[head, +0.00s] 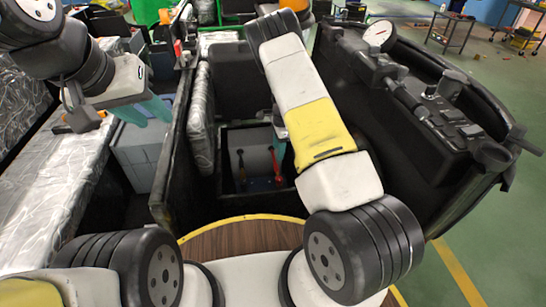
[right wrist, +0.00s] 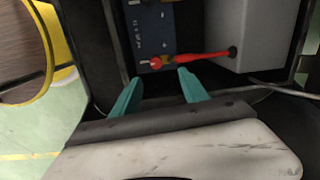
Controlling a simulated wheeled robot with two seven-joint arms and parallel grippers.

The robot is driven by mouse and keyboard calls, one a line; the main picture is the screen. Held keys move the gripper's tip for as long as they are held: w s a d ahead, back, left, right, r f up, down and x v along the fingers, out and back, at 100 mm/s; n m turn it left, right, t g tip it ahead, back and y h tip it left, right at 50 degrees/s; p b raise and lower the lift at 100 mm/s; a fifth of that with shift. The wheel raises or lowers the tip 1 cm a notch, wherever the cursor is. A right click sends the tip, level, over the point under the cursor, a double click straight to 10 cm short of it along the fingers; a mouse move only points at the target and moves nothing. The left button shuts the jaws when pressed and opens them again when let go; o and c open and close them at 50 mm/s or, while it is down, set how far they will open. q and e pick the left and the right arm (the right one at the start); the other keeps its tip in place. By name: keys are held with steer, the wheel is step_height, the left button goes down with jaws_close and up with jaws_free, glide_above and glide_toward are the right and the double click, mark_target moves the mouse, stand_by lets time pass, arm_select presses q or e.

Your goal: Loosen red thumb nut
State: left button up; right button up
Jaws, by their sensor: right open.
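A red rod-like part with a knobbed end (right wrist: 155,62) lies across a dark blue panel (right wrist: 152,32) in the right wrist view; I cannot tell for sure which part is the thumb nut. In the head view a red part (head: 275,165) shows low inside the dark compartment. My right gripper (right wrist: 158,85) is open and empty, its two teal fingers apart just short of the red part. In the head view my right arm hides most of that gripper. My left gripper (head: 146,112) is at the upper left, away from the red part, teal fingers partly overlapping.
A dark-walled compartment (head: 230,135) surrounds the red part. A grey box (right wrist: 262,35) stands right of it in the right wrist view. A black console with a gauge (head: 378,32) is at the right. A silver-covered seat (head: 50,190) lies at the left.

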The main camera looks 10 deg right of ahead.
steer(key=m, duration=0.1)
glide_above(279, 178)
steer(key=shift+g+h, duration=0.3)
steer(key=shift+h, duration=0.1)
step_height(279, 178, down, 8)
steer(key=shift+d+f, duration=0.1)
steer(key=shift+f, duration=0.15)
step_height(279, 178, down, 8)
steer(key=shift+r, duration=0.2)
jaws_close()
